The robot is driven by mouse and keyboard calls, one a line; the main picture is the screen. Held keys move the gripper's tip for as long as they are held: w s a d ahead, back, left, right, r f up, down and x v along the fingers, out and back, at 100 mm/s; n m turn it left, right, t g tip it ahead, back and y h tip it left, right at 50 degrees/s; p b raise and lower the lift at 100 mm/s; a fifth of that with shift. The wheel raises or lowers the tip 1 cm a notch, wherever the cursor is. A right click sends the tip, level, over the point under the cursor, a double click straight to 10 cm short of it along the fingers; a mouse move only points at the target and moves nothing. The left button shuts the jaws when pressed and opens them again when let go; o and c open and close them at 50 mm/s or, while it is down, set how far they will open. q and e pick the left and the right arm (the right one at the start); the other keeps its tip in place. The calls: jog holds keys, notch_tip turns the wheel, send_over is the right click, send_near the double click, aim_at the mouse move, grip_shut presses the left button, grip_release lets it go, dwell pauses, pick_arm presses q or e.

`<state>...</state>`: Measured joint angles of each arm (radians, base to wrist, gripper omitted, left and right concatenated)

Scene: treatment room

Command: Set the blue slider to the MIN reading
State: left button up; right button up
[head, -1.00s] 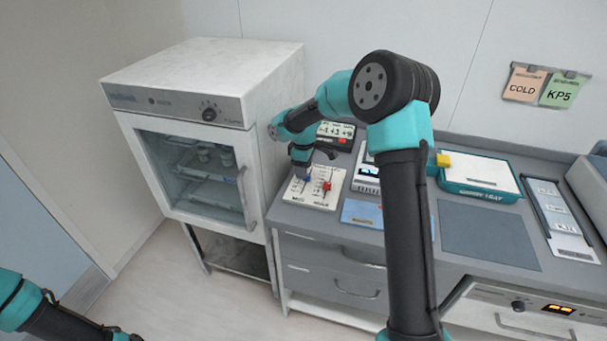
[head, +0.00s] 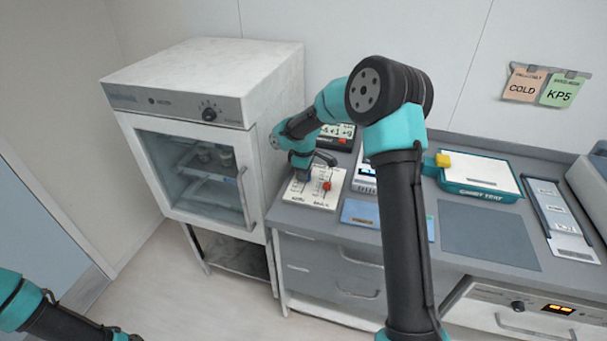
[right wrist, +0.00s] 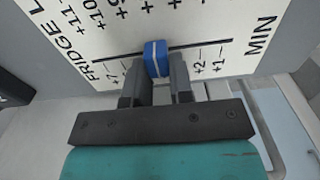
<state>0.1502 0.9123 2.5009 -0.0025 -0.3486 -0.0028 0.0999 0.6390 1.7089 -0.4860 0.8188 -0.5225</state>
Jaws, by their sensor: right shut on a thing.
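The white slider panel (head: 318,200) lies at the left end of the counter, beside the fridge cabinet. The blue slider (right wrist: 156,58) shows between the fingertips of my right gripper (right wrist: 159,72) in the right wrist view, with a white line across it. It sits on a dark slot, between a mark that looks like +7 on the left and +2 and +1 on the right; MIN is at the far right. My right gripper (head: 302,172) is shut on it and mostly hides it in the head view. A red slider (head: 327,185) stands beside it. My left gripper is not clearly seen.
The white fridge cabinet (head: 215,95) stands close to the left of the panel. A small display (head: 338,135) is behind. A blue card (head: 360,213), a grey mat (head: 485,235) and a teal tray (head: 478,195) with a yellow block lie to the right.

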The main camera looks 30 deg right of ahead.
aim_at(298, 193)
grip_shut()
jog(key=shift+a, duration=0.1)
jog(key=shift+s+a, duration=2.2)
jog(key=shift+a, duration=0.05)
jog(key=o, duration=0.8)
grip_release()
